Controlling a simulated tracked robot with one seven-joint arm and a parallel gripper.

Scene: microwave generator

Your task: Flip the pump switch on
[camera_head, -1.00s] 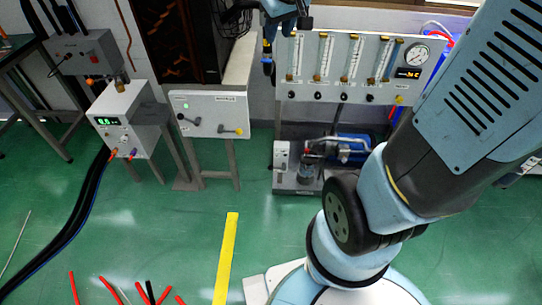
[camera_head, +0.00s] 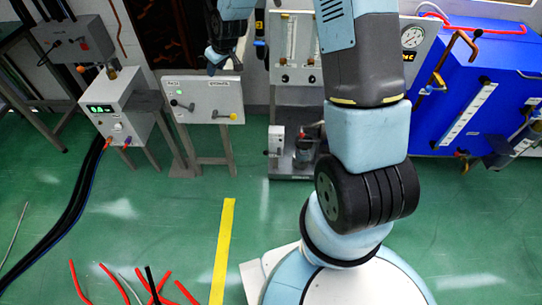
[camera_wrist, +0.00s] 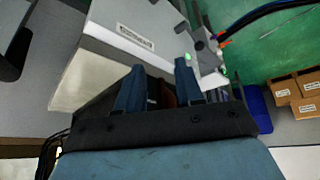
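A white panel (camera_head: 222,96) on a stand is left of centre in the head view.
A white box with a green display (camera_head: 100,109) stands left of the panel, with black cables (camera_head: 75,205) running down from it. A gauge panel (camera_head: 297,50) is behind my arm. A large blue unit (camera_head: 480,95) stands at right.

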